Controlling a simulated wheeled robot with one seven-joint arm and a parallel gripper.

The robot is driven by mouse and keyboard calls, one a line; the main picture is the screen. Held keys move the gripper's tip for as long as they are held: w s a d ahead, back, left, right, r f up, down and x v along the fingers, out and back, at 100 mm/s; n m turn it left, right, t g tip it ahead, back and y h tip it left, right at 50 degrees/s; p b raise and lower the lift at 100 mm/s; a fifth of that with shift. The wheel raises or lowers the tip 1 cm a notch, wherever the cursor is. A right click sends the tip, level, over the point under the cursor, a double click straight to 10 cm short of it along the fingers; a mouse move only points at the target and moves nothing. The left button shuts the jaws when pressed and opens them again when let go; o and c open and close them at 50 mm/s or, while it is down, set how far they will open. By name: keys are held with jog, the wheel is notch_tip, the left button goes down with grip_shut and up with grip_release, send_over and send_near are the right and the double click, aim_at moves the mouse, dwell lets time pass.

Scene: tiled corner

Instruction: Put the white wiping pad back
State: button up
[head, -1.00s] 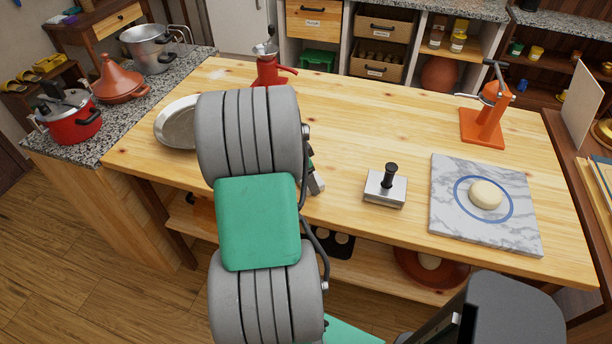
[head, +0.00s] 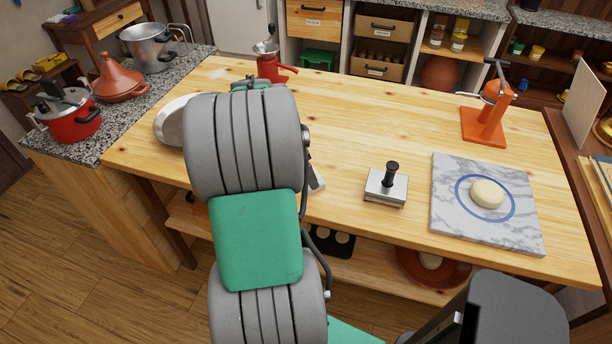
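I cannot pick out the white wiping pad for certain. My arm fills the middle of the head view and hides part of the wooden table. My gripper is mostly or wholly hidden behind the arm. A small light grey piece shows at the arm's right edge, low over the table's front; I cannot tell whether it is part of my gripper or another thing. Whether the gripper is open or holds anything is hidden.
A metal block with a black handle (head: 386,187) stands on the wooden table (head: 375,125). A marble board (head: 452,222) bears a round pale lump (head: 487,194). An orange press (head: 488,117) stands behind it. A round metal dish (head: 171,122) and red grinder (head: 269,68) are left.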

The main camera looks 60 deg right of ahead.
jog(key=v, duration=0.8)
jog(key=w+a+n+t, duration=0.2)
jog(key=w+a+n, duration=0.4)
jog(key=w+a, duration=0.15)
jog(key=w+a+r+n+t, duration=0.1)
jog(key=w+a+n, duration=0.3)
jog(key=a, duration=0.5)
jog(key=w+a+n+t, duration=0.1)
jog(key=a+n, duration=0.6)
jog(key=a, duration=0.2)
jog(key=s+a+n+y, duration=0.1)
jog(key=a+n, duration=0.3)
jog(key=a, duration=0.3)
jog(key=s+a+f+n+t+y, duration=0.1)
jog(key=a+n, duration=0.3)
jog(key=a, duration=0.3)
jog(key=shift+s+f+n+t+y+b, duration=0.2)
jog(key=shift+f+n+t+y+b, duration=0.1)
jog(key=shift+y, duration=0.1)
jog(key=shift+a, duration=0.15)
